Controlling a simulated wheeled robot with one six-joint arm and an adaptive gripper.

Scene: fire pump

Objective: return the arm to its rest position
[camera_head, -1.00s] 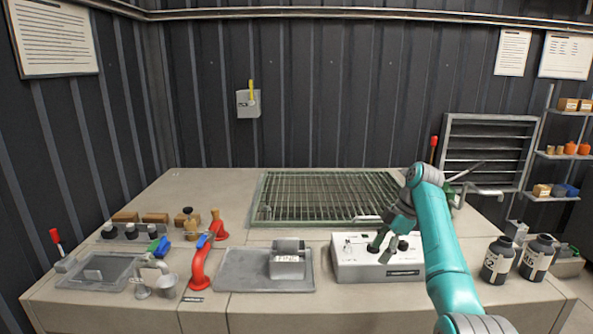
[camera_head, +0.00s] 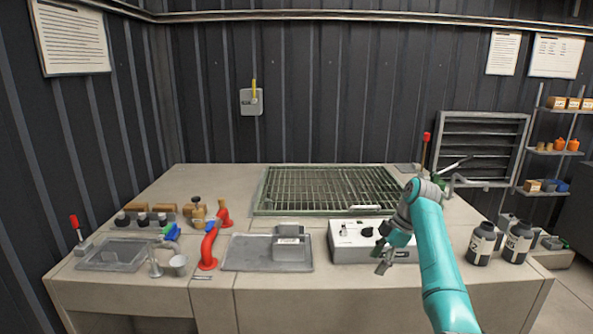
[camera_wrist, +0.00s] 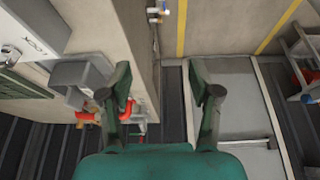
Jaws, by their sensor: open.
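My arm is teal with grey joints and rises from the lower right in the head view. My gripper (camera_head: 383,268) hangs in front of the right side of the white control box (camera_head: 350,248), near the counter's front edge. In the wrist view my gripper (camera_wrist: 160,95) shows two green fingers spread wide apart with nothing between them. The control box has dark knobs on its top, partly hidden by my arm.
A grey tray (camera_head: 240,255) with a labelled block sits left of the box. Red pipe (camera_head: 208,248) and a metal cup (camera_head: 178,264) stand further left. Dark bottles (camera_head: 481,243) stand right of my arm. A green-framed grate (camera_head: 325,190) lies behind.

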